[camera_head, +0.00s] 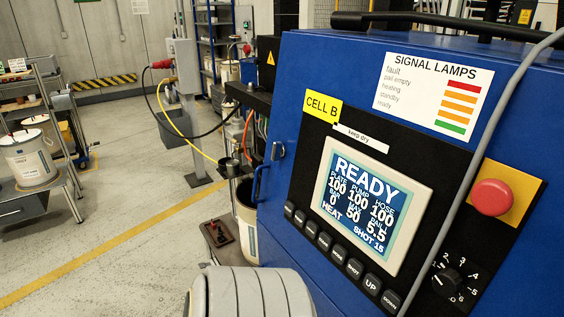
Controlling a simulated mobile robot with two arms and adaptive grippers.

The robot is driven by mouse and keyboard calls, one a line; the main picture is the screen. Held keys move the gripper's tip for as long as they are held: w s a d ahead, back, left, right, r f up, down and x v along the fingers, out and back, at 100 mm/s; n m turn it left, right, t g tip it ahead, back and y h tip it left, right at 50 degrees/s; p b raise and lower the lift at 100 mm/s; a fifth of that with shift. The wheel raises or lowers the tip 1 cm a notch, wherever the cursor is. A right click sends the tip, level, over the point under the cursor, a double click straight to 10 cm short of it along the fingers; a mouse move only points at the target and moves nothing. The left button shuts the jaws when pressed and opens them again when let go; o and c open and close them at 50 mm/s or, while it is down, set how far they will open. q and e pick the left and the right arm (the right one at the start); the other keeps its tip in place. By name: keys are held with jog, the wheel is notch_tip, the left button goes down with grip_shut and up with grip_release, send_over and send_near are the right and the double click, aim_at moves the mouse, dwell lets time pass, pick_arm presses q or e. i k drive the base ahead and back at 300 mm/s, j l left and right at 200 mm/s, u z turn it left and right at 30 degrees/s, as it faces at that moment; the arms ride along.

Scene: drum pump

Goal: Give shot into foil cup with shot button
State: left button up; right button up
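The shot button (354,269) is a small dark key in the slanted row under the screen, left of the UP and DOWN keys. The screen (362,205) reads READY, with 100 for plate, pump and hose, HEAT, and SHOT 15. They sit on the black panel of a blue cabinet (315,75). I cannot make out a foil cup. A small dark cup-like part (232,167) stands left of the cabinet, too small to identify. Neither gripper shows. A grey banded rounded part at the bottom, likely my arm, shows no fingers.
A red stop button (492,197) on a yellow plate and a black dial (449,284) are on the panel's right. A grey cable (476,165) hangs across the panel. A white pail (28,158) stands on a cart at left. The floor with a yellow line (95,257) is clear.

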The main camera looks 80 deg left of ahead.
aim_at(354, 268)
jog(key=j+u, duration=0.1)
jog(key=u, duration=0.3)
jog(key=j+u, duration=0.1)
jog(key=u, duration=0.35)
jog(key=k+j+u, duration=0.1)
jog(key=u, duration=0.3)
jog(key=j+u, duration=0.1)
jog(key=u, duration=0.35)
